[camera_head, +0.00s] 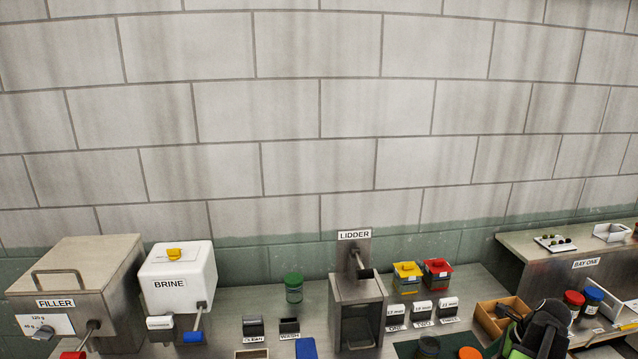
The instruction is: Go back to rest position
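A black and bright green part of my arm (540,332) shows at the bottom right edge of the head view, in front of the wooden tray (487,315). It looks like the end of my arm, but the fingers cannot be made out. I cannot tell whether my gripper is open or shut, or whether it holds anything.
On the steel bench stand the filler (84,285), the white brine box (178,280), a green-lidded jar (293,288) and the lidder (357,310). Bay one (545,268) is at the far right.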

